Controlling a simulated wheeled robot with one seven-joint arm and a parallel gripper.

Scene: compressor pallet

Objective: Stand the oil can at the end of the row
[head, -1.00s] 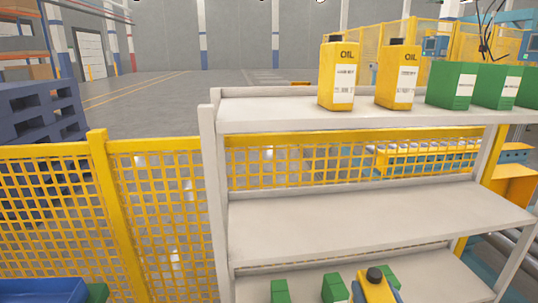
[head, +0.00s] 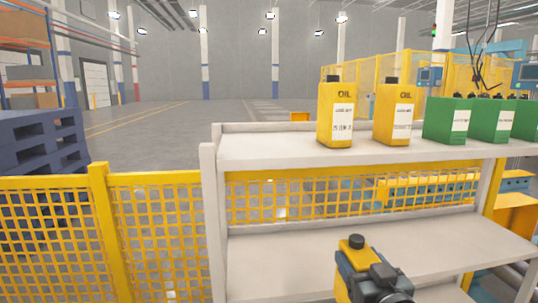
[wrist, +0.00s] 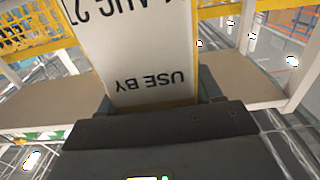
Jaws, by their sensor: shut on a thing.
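My gripper (head: 372,282) is shut on a yellow oil can (head: 358,257) with a black cap, in front of the middle shelf in the head view. In the wrist view the held can (wrist: 140,50) fills the upper middle, its white label reading "USE BY" upside down. Two yellow oil cans stand upright on the top shelf, a left one (head: 337,115) and a right one (head: 393,113). They form a row with several green cans (head: 445,122) to their right. The held can's lower part is hidden by my gripper.
The pale shelf unit (head: 255,150) has free top surface left of the leftmost yellow can. Its middle shelf (head: 270,255) looks bare. A yellow mesh fence (head: 155,230) runs left of and behind the unit.

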